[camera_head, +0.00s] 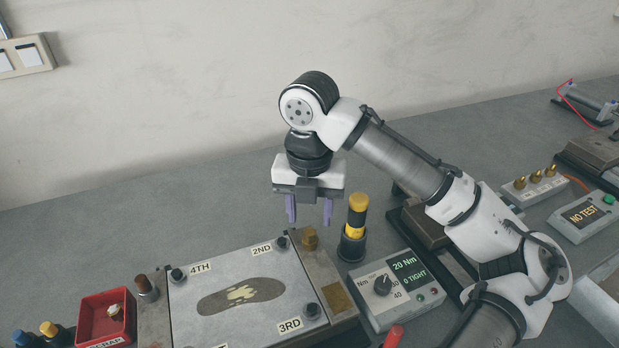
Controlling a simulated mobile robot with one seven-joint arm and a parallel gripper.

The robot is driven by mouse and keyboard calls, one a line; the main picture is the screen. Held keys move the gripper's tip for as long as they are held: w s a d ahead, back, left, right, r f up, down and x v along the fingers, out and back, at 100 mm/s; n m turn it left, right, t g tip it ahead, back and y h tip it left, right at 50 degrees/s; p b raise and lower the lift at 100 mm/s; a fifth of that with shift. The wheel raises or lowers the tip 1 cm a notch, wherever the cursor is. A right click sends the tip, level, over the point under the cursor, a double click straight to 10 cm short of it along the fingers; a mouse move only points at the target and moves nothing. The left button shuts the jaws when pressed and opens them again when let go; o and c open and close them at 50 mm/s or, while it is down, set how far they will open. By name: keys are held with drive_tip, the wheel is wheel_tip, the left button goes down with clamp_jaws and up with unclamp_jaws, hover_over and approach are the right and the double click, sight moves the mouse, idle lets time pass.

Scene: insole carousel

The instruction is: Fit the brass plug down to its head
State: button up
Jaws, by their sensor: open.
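A brass plug (310,240) with a faceted head stands at the back end of the steel block (322,275) along the right side of the insole plate (215,267). How deep it sits is too small to tell. My gripper (310,212) points straight down, with its two purple fingers apart and nothing between them. In the head view its fingertips appear just above the plug, not touching it. A darker, brown round-headed piece (147,288) stands on the block at the plate's left side.
A yellow-and-black tool (356,215) stands in a dark cup right of my gripper. A torque box (392,290) reads "20 Nm" and "0 TIGHT". A red bin (90,322) is at left. A grey block with brass pieces (535,188) and a "NO TEST" box (583,216) are at right.

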sight(309, 233)
wheel_tip(309, 233, up, 9)
idle(0.3)
drive_tip(key=shift+r, duration=0.1)
